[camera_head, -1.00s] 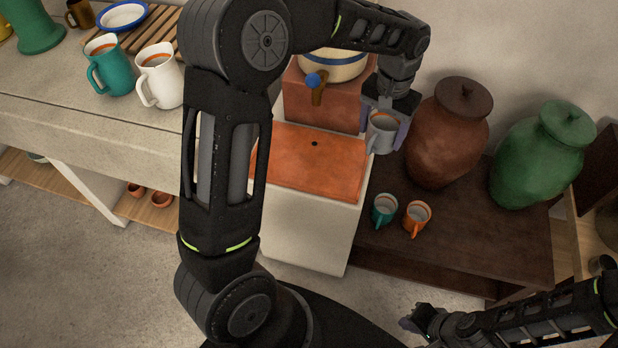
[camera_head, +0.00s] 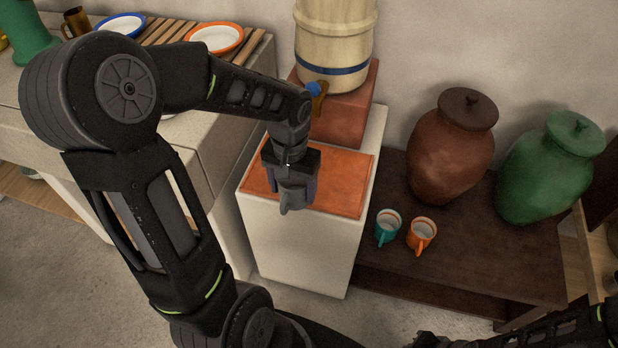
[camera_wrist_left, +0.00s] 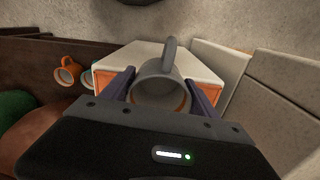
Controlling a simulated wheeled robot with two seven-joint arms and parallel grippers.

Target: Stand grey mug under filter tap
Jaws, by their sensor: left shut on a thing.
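The grey mug (camera_wrist_left: 158,92) is held between the fingers of my left gripper (camera_wrist_left: 160,95), its handle pointing away from the wrist camera. In the head view my left gripper (camera_head: 291,184) is over the front part of the orange slab, and the mug (camera_head: 290,206) is mostly hidden behind it. I cannot tell whether the mug touches the slab. The filter tap (camera_head: 318,97), a brown spout with a blue knob, is behind and above the gripper, partly hidden by my arm. My right gripper (camera_head: 431,341) is cut off at the bottom edge.
The cream filter barrel (camera_head: 336,40) stands on a reddish block (camera_head: 344,120) behind the orange slab (camera_head: 345,185). A teal mug (camera_head: 387,228) and an orange mug (camera_head: 421,235) stand on the dark bench (camera_head: 470,250), with a brown jar (camera_head: 452,150) and green jar (camera_head: 550,170).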

